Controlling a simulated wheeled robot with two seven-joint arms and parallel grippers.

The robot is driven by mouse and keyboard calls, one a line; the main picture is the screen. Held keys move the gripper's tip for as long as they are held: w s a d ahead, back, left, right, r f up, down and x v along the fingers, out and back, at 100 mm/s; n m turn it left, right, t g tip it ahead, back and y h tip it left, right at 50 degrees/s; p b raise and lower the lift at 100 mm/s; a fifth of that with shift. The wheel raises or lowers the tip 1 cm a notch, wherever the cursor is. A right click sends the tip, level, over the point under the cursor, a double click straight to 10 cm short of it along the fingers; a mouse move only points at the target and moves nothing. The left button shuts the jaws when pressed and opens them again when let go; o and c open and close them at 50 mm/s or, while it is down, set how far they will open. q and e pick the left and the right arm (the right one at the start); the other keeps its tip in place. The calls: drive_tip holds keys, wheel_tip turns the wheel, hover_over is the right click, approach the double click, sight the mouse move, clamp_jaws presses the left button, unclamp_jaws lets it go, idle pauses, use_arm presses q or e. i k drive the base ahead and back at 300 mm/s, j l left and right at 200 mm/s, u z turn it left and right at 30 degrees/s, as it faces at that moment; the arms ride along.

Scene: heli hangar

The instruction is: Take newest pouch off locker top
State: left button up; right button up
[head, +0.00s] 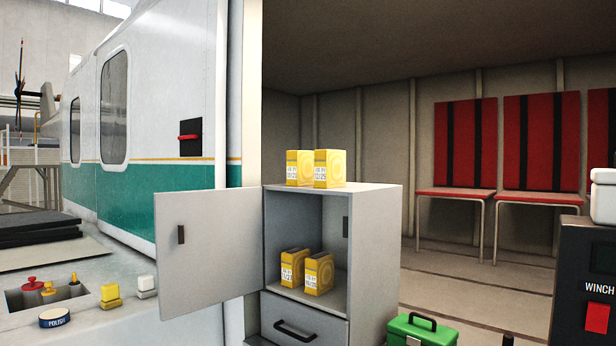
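Two yellow pouches with white printed labels stand side by side on top of the grey locker (377,198). The left top pouch (307,158) is partly covered by the right top pouch (337,165). Both labels carry small dates; the right one seems to read 12/25, and the left one is too small to read surely. Two more yellow pouches stand inside the open locker compartment, a left one (288,266) and a right one (322,272). Their label dates are too small to read. Neither of my grippers shows in the head view.
The locker door (205,240) hangs open to the left; a closed drawer (305,325) is below. A green toolbox (420,330) sits right of the locker. A winch box (585,290) stands at far right. A bench with a polish tin (55,317) is at left. Red seats (465,145) stand behind.

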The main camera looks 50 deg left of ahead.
sight(329, 164)
drive_tip(key=i+j, duration=0.15)
drive_tip(key=i, duration=0.25)
drive_tip(key=u, duration=1.85)
